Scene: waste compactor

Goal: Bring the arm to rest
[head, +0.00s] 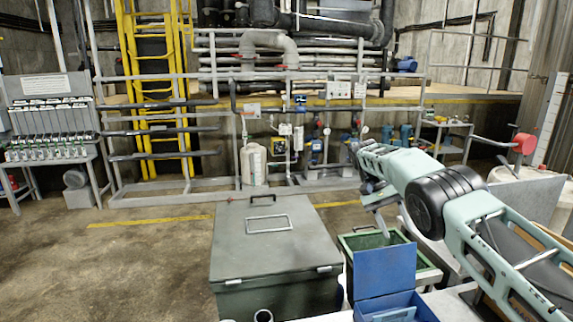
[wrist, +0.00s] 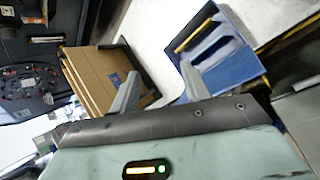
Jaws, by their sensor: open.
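My arm reaches in from the lower right of the head view. My gripper (head: 376,203) hangs at its far end, above the green bin and the raised blue panel, and is partly hidden by the arm. In the wrist view my gripper (wrist: 160,78) shows two grey fingers spread apart. Nothing is between them but a pale surface farther off. The gripper is open and empty.
A grey-green lidded chest (head: 240,240) stands shut at front centre. Right of it are a green bin (head: 350,243) and a blue box with a raised panel (head: 384,270). The wrist view shows brown cardboard (wrist: 92,78) and a blue tray (wrist: 228,75). Floor at left is clear.

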